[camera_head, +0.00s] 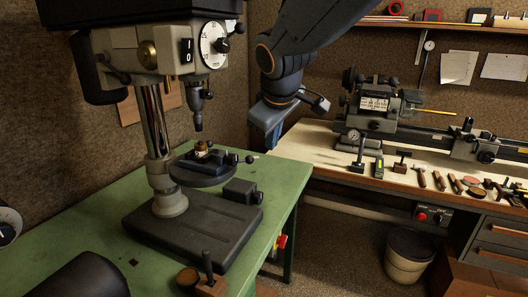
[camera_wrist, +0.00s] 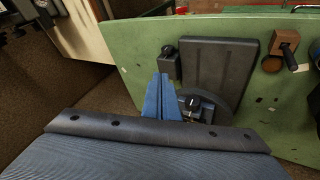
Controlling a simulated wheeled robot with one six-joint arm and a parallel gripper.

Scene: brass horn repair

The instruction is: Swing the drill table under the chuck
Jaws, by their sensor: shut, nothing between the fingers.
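The drill press has a round dark drill table (camera_head: 188,178) on its shiny column (camera_head: 155,125), above a heavy dark base (camera_head: 190,235). The chuck (camera_head: 198,118) points down over the table's area; exact alignment cannot be told. A small vise (camera_head: 208,161) with a brass-coloured piece (camera_head: 201,148) sits on the table. My gripper (camera_head: 272,142) is shut and empty, pointing down to the right of the chuck, apart from the table. In the wrist view, my blue fingers (camera_wrist: 164,82) are together beside the vise (camera_wrist: 194,103) and partly hide the drill table (camera_wrist: 228,98).
A wooden block with an upright handle (camera_head: 209,284) stands at the green bench's (camera_head: 112,202) front. A lathe (camera_head: 378,105) and several hand tools occupy the right bench. A bin (camera_head: 408,255) stands on the floor.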

